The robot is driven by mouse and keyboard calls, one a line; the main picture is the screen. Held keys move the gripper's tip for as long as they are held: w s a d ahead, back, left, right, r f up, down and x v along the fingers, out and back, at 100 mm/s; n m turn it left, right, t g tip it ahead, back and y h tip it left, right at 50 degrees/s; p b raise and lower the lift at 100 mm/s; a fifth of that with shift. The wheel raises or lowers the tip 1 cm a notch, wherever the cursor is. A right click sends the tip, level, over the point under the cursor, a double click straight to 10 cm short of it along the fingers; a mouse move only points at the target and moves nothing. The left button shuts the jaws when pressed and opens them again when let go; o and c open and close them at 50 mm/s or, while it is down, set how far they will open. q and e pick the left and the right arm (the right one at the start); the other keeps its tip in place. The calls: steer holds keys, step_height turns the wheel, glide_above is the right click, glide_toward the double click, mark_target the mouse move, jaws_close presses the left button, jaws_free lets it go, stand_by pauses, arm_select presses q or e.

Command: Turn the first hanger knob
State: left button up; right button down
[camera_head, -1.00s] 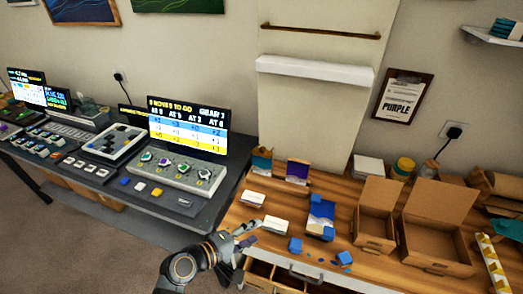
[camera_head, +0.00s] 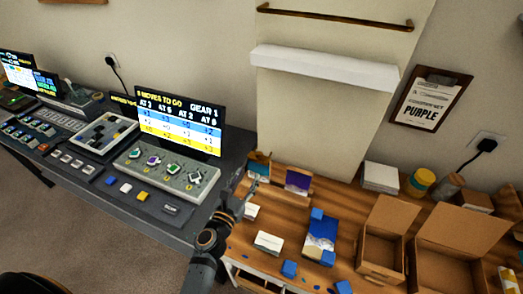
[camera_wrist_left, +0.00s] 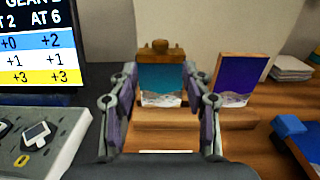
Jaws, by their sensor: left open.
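A small teal painted panel (camera_head: 259,165) stands upright at the back left of the wooden table, with a brown knob-like piece (camera_wrist_left: 160,46) on top in the left wrist view. I cannot tell for sure that this piece is the hanger knob. A similar purple panel (camera_wrist_left: 228,75) stands to its right and shows in the head view (camera_head: 298,182). My left gripper (camera_head: 240,188) is open in front of the teal panel. In the wrist view its two fingers (camera_wrist_left: 159,76) stand on either side of the panel, with nothing held. My right gripper is not in view.
A grey console (camera_head: 165,172) with several knobs and a screen (camera_head: 180,122) is left of the gripper. White blocks (camera_head: 268,242), blue pieces (camera_head: 289,268) and open cardboard boxes (camera_head: 381,240) are on the table. A wooden rail (camera_head: 335,17) and white ledge (camera_head: 325,68) are on the wall.

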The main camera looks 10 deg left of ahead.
mark_target(258, 157)
arm_select(q)
steer(key=w, duration=0.3)
steer(key=w+d+p, duration=0.1)
steer(key=w, duration=0.3)
steer(key=shift+d+r, duration=0.15)
steer(key=shift+w+d, duration=0.2)
steer(key=shift+w, duration=1.1)
steer(key=shift+c, duration=0.9)
steer(key=c, duration=0.7)
jaws_close()
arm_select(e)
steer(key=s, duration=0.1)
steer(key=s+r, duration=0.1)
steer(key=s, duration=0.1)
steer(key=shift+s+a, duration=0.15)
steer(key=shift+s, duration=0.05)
